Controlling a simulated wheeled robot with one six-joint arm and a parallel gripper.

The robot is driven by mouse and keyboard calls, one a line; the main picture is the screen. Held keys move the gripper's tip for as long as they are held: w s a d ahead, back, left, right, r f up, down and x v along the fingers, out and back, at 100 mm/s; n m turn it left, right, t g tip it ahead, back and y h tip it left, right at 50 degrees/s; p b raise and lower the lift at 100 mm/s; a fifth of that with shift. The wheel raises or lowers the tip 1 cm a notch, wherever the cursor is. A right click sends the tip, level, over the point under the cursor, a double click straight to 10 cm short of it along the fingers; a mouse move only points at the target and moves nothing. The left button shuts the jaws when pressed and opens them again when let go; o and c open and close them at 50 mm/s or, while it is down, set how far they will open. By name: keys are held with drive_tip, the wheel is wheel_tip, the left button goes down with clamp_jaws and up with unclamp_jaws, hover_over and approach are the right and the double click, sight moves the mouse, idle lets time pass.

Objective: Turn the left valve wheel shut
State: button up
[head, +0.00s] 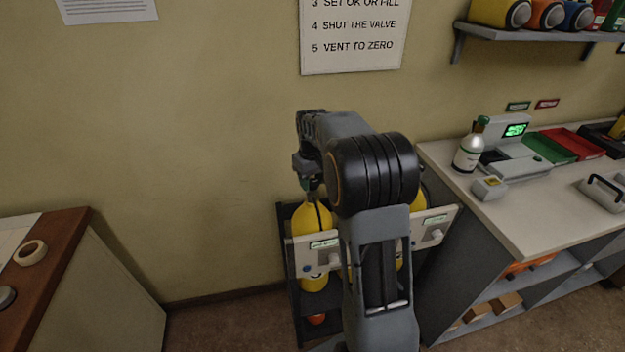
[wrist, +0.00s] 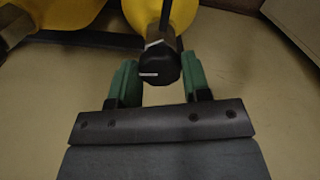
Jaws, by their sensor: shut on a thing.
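The left valve wheel (wrist: 156,66) is a black knob with white marks in the wrist view, in front of a yellow cylinder (wrist: 143,14). My gripper (wrist: 160,72) has its two green fingers on either side of the wheel, shut on it. In the head view my gripper (head: 308,184) is at the top of the left yellow cylinder (head: 314,217), where the wheel itself is hidden. A second yellow cylinder (head: 418,212) stands to the right, mostly behind my arm, and its valve is hidden.
The cylinders stand in a dark rack with a pale front panel (head: 300,254). A counter (head: 530,215) with a green-topped bottle (head: 469,149) and a lit display unit (head: 515,130) is close on the right. A wooden-topped desk (head: 55,250) is at left, with open floor between.

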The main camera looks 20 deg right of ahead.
sight(312, 181)
drive_tip(key=m+p, duration=0.1)
drive_tip(key=m, duration=0.3)
drive_tip(key=shift+r+m, duration=0.1)
drive_tip(key=shift+m, duration=0.2)
drive_tip(key=m+p, duration=0.1)
drive_tip(key=m, duration=0.4)
drive_tip(key=m+p, duration=0.1)
drive_tip(key=m, duration=0.4)
drive_tip(key=shift+m+p, duration=0.3)
drive_tip(key=shift+m, duration=2.2)
drive_tip(key=o, duration=0.9)
wheel_tip(312, 181, up, 14)
drive_tip(key=shift+f, duration=0.2)
